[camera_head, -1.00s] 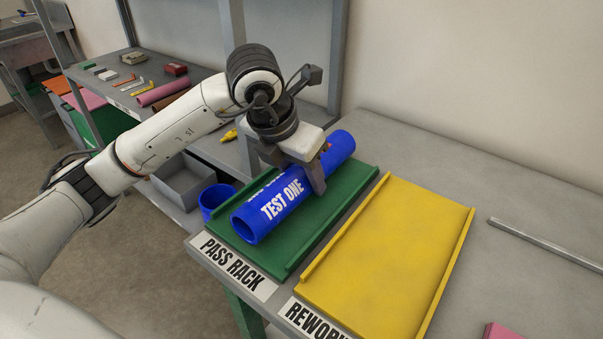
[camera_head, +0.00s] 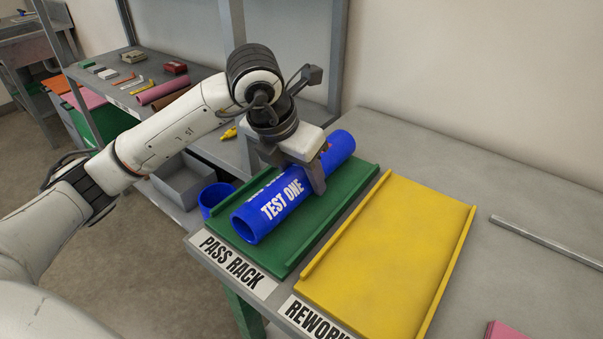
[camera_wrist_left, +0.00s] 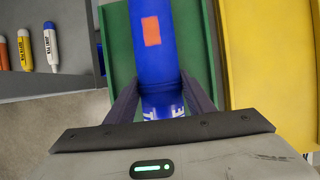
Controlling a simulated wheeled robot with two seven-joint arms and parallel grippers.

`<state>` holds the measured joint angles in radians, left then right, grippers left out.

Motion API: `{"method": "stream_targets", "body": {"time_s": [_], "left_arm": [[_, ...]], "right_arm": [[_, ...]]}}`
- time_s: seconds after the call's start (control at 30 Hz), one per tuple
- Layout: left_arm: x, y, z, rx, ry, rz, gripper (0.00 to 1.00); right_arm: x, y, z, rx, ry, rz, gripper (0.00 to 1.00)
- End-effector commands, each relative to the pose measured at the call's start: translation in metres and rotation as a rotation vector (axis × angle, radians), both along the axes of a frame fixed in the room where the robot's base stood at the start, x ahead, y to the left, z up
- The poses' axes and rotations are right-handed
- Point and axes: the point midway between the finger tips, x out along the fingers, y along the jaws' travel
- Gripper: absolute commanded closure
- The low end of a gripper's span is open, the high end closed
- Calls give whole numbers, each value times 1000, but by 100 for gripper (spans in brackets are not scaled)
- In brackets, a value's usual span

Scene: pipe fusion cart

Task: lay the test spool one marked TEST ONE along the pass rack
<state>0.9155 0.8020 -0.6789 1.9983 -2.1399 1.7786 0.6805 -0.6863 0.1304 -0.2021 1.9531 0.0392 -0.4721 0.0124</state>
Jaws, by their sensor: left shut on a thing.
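The test spool one (camera_head: 268,215) is a blue tube with white TEST ONE lettering. It lies lengthwise over the green pass rack (camera_head: 285,262), between its raised side rails. Whether it touches the rack surface I cannot tell. My left gripper (camera_head: 312,180) comes from above and is shut on the spool near its middle. The left wrist view shows the spool (camera_wrist_left: 153,70) between the two fingers, with an orange square patch on it, and green rack on both sides. My right gripper is not in view.
The yellow rework rack (camera_head: 395,250) lies just right of the pass rack and is empty. A grey metal bar (camera_head: 550,243) and a pink piece (camera_head: 497,331) lie further right. A blue cup-like piece (camera_head: 213,200) and a grey bin (camera_head: 190,183) stand to the left.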

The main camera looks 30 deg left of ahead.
Motion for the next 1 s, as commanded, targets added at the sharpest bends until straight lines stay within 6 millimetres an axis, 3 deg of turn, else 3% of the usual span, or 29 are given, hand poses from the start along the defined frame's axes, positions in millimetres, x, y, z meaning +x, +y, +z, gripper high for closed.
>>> {"method": "stream_targets", "body": {"time_s": [0.03, 0.07, 0.17, 0.53, 1.0], "left_arm": [[0, 0, 1, 0, -2, 0, 84], [0, 0, 1, 0, -2, 0, 48], [0, 0, 1, 0, -2, 0, 31], [0, 0, 0, 0, 1, 0, 30], [-32, 4, 79, -1, -5, 0, 30]], "right_arm": [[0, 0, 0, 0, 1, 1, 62], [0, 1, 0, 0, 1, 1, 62], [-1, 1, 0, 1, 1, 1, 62], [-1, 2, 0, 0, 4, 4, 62], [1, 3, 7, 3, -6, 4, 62]]}}
